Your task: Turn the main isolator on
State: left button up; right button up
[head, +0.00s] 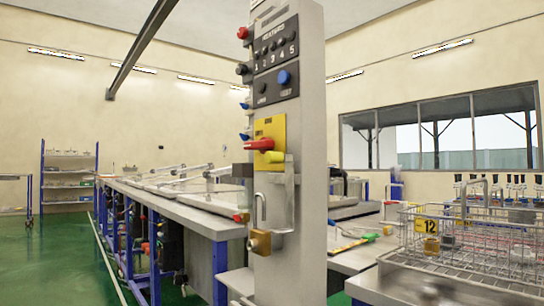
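The main isolator is a red rotary handle (260,145) on a yellow plate (278,128), on the front of a tall grey column (308,110). The handle lies roughly level, its grip to the left. The plate's small lettering is too small to read. Below it, a metal hook or shackle (260,207) and a brass padlock (261,242) show by a grey bracket (283,195). I cannot tell whether the padlock is locked. Neither gripper is in view.
Above the isolator is a dark panel (276,57) with numbered knobs and a blue button (284,77). A long bench (185,212) runs behind, left. A wire basket (470,245) tagged 12 stands on a right-hand table (400,288). Green floor (60,260) is clear at left.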

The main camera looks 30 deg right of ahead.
aim_at(265, 144)
jog(key=j+z, duration=0.1)
jog(key=z, duration=0.3)
jog(key=j+z, duration=0.15)
jog(key=z, duration=0.25)
jog(key=j+z, duration=0.1)
jog(key=z, duration=0.3)
